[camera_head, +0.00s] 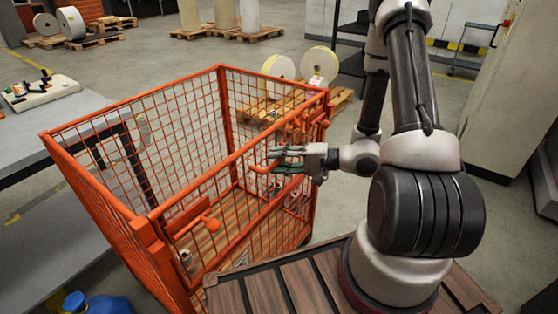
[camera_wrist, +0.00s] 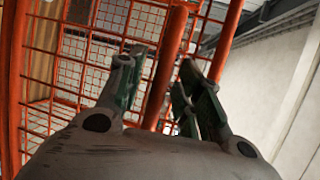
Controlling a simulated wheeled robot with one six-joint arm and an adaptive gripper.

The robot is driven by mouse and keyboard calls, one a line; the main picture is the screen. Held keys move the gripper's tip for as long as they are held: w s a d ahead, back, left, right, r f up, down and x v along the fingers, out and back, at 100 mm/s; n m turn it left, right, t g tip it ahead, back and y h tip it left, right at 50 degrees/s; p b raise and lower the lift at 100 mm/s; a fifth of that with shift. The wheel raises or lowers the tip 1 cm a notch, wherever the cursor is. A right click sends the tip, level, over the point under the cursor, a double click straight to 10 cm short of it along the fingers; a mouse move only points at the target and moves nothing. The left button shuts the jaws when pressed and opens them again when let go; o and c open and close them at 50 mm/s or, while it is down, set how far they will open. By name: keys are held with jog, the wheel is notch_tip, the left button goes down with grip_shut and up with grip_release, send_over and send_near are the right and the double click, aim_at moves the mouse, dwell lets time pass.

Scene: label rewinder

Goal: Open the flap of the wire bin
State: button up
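The orange wire bin (camera_head: 222,105) stands in front of me, open at the top. Its front mesh side, with the flap (camera_head: 240,190), faces me and looks upright. One orange latch handle (camera_head: 205,221) shows at the flap's left, and more orange latch parts (camera_head: 322,124) show at the right corner. My gripper (camera_head: 275,160) is at the front side, right of its middle, beside an orange bar. In the wrist view my gripper's green-padded fingers (camera_wrist: 162,92) are apart, with an orange bar (camera_wrist: 167,65) between or just behind them. I cannot tell whether they touch it.
A grey table (camera_head: 70,125) with a small device (camera_head: 40,92) stands left of the bin. A wooden slatted top (camera_head: 290,285) lies in front of it. Pallets with rolls (camera_head: 320,65) stand behind, and a pale cabinet (camera_head: 510,100) stands at right.

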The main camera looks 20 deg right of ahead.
jog(key=shift+a, duration=0.1)
grip_shut()
